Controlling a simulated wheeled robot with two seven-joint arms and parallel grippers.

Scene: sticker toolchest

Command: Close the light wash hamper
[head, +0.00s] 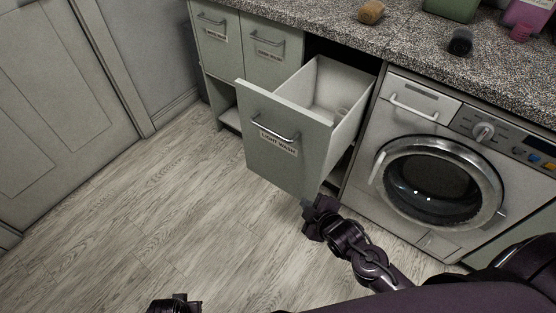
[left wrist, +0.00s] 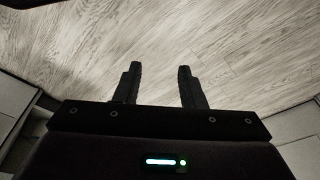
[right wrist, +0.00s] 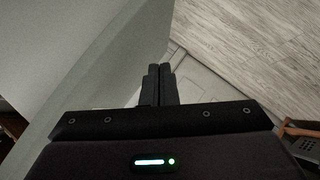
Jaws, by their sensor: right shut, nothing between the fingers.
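The light wash hamper (head: 262,148) is a grey-green pull-out drawer with a metal handle and a "LIGHT WASH" label. It stands pulled well out of the cabinet, its pale inside showing. My right gripper (head: 312,216) is low at the right lower edge of the hamper's front panel, shut and empty. In the right wrist view its fingers (right wrist: 160,82) are together beside a large grey panel; I cannot tell whether they touch it. My left gripper (head: 175,303) shows at the bottom edge of the head view. In the left wrist view its fingers (left wrist: 158,85) are apart over bare floor.
Two closed hampers (head: 240,45) are left of the open one. A washing machine (head: 440,165) with a round door stands to the right. The granite counter (head: 410,40) above holds a brush (head: 371,12) and bottles. The wooden floor (head: 150,215) in front is clear.

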